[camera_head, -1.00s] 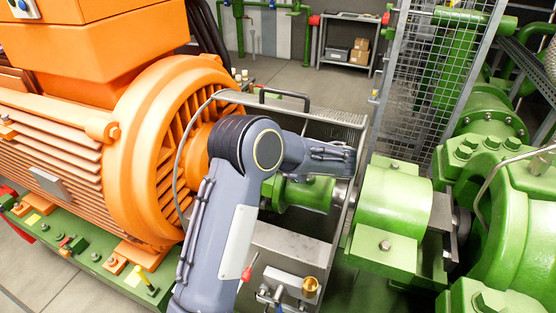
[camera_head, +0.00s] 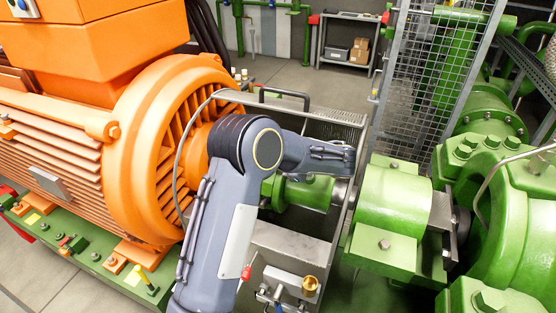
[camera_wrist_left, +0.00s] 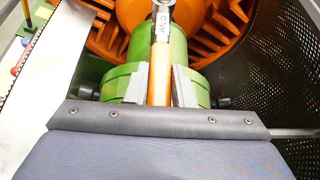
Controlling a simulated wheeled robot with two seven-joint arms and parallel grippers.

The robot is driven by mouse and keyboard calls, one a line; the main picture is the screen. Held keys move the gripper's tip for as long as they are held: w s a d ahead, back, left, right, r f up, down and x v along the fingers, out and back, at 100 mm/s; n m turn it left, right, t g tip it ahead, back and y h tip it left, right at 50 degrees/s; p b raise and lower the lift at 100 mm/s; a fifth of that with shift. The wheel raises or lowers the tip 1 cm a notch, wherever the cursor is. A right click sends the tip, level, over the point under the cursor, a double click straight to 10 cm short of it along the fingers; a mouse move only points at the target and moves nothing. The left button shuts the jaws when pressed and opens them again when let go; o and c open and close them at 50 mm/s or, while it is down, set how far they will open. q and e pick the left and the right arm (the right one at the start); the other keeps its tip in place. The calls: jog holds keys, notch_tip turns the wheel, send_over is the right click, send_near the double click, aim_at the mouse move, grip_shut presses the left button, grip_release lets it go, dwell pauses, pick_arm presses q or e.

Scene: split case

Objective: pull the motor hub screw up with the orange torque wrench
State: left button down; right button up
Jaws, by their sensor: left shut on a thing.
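The orange torque wrench (camera_wrist_left: 159,75) shows in the left wrist view, its orange handle running upward to a grey shaft with a white label near the top edge. My left gripper (camera_wrist_left: 161,85) is shut on the orange handle, one grey finger on each side. Beyond it is a green motor hub and coupling (camera_wrist_left: 121,84), whose green part also shows in the head view (camera_head: 308,192). The hub screw cannot be made out; the wrench's far end is at the picture's top edge. In the head view my left forearm hides the gripper and wrench. My right gripper is not in view.
The orange motor (camera_head: 165,150) stands left of my arm. A metal guard frame with perforated sheet (camera_head: 300,122) surrounds the coupling. A green bearing housing (camera_head: 390,210) is to the right. A brass cup (camera_head: 310,287) is on a bracket in front.

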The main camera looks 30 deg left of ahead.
pick_arm(q)
jog(key=shift+f, duration=0.1)
dwell(0.6)
jog(key=shift+s+r+p, duration=0.1)
jog(key=shift+r+p, duration=0.25)
jog(key=shift+r, duration=0.15)
jog(key=shift+s+r+p, duration=0.25)
jog(key=shift+s+r, duration=0.05)
jog(key=shift+r, duration=0.25)
jog(key=shift+s+r+p, duration=0.2)
jog(key=shift+s+r, duration=0.1)
jog(key=shift+r, duration=0.2)
jog(key=shift+d+f, duration=0.1)
